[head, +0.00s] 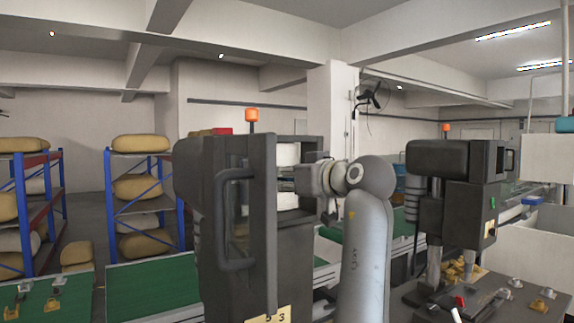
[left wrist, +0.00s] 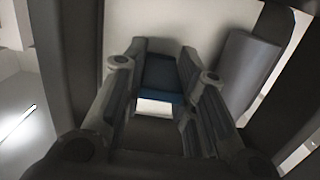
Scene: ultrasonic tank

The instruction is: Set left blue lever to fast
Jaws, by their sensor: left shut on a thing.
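My left arm reaches into the opened front of the dark grey machine (head: 225,200). My left gripper is mostly hidden by the machine in the head view, where its wrist shows beside the opening. In the left wrist view my left gripper (left wrist: 166,68) is shut on a dark blue piece (left wrist: 162,82), which looks like the blue lever. It sits between the two fingers. The lever's setting and any fast mark cannot be read. My right gripper is not in view.
The machine's door with a long handle (head: 222,220) stands at the front left of the opening. A second dark machine (head: 440,160) stands at the right, above a table (head: 415,295) with small metal parts. Green conveyors (head: 150,285) run behind; blue racks (head: 110,200) with sacks stand left.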

